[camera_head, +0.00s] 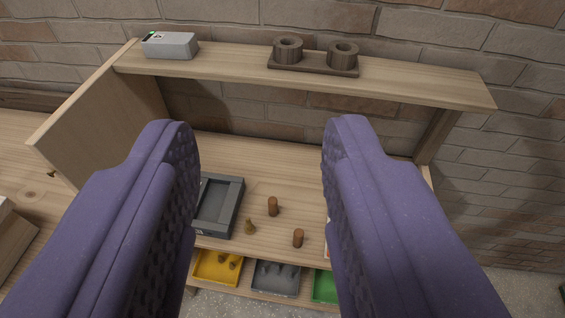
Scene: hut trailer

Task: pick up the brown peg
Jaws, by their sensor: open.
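Two brown upright pegs stand on the wooden shelf between my fingers in the picture: one brown peg (272,206) near the middle and another brown peg (298,238) closer to the front edge. I cannot tell which one the task means. A smaller tan, pawn-like piece (250,227) stands to their left. My gripper (260,128) is open, with its two purple padded fingers wide apart and nothing between them. The fingers are in the foreground, and the pegs are farther off, untouched.
A dark grey tray (219,204) lies left of the pegs, partly behind the left finger. Yellow (207,276), grey (275,281) and green (323,287) bins sit below the front edge. An upper shelf (420,88) holds a grey box (170,46) and a two-ring holder (313,66).

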